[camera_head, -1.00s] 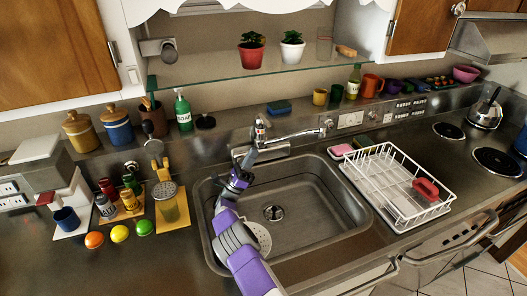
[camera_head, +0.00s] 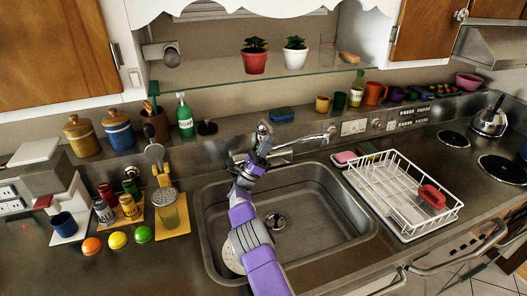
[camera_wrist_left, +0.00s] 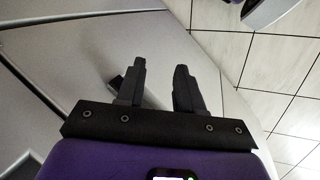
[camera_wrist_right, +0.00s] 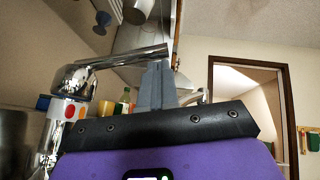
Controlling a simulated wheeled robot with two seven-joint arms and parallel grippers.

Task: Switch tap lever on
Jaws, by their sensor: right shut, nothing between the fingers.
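The chrome tap (camera_head: 264,131) stands behind the sink, its long arm reaching right. My left gripper (camera_wrist_left: 160,70) is open and empty, away from the tap.
The sink (camera_head: 320,215) lies under my right arm. A white dish rack (camera_head: 400,195) stands to its right. A green soap bottle (camera_head: 184,115) and a blue sponge (camera_head: 282,114) are on the back ledge. A glass shelf (camera_head: 240,79) runs above.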

